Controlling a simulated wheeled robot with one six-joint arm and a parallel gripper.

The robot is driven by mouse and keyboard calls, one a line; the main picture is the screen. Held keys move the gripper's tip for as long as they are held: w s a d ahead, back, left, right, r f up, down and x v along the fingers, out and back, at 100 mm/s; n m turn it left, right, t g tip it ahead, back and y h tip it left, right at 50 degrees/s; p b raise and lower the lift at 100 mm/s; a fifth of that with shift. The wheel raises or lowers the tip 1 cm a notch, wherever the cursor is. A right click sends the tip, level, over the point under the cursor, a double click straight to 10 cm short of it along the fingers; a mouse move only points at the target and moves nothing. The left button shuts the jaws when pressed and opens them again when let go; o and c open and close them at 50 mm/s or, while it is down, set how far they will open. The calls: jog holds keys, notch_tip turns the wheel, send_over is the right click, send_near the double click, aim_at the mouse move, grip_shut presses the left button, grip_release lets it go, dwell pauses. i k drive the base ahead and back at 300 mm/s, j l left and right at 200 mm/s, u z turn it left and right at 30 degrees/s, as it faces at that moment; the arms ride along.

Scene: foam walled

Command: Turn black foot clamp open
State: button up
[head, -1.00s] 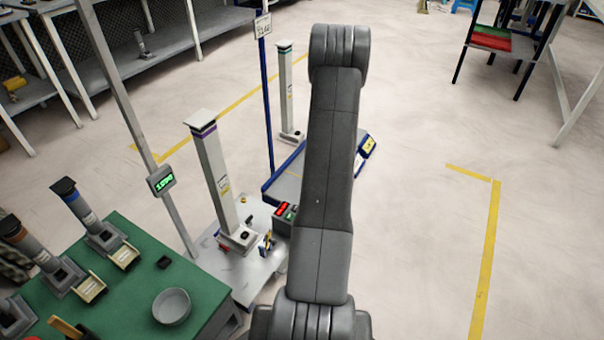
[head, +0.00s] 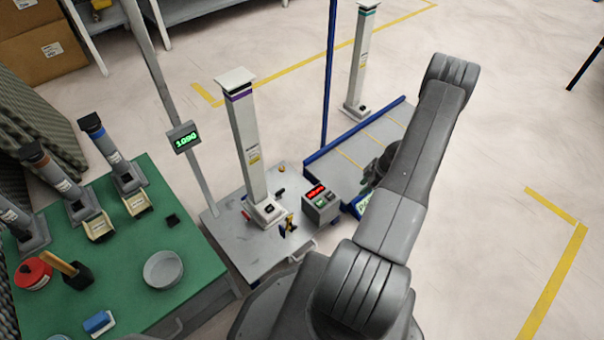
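A pale grey column (head: 250,145) with a purple band stands upright on a grey metal plate (head: 232,235). Around its foot are small coloured fittings. A small black one (head: 280,193), which looks like the black foot clamp, is at the right rear of the foot. It is too small to tell how it is turned. My arm reaches up on the right. A dark wrist part shows beside it, right of the plate, but my gripper's fingers are not visible.
A control box (head: 320,205) with a red display stands at the plate's right. A blue-edged platform (head: 345,140) with a teal-banded column is behind. A green table (head: 120,250) with tools and a bowl (head: 163,269) is at left. The floor at right is clear.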

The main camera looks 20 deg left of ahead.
aim_at(278, 194)
jog(key=i+l+u, duration=0.8)
jog(key=l+u, duration=0.1)
jog(key=u, duration=0.85)
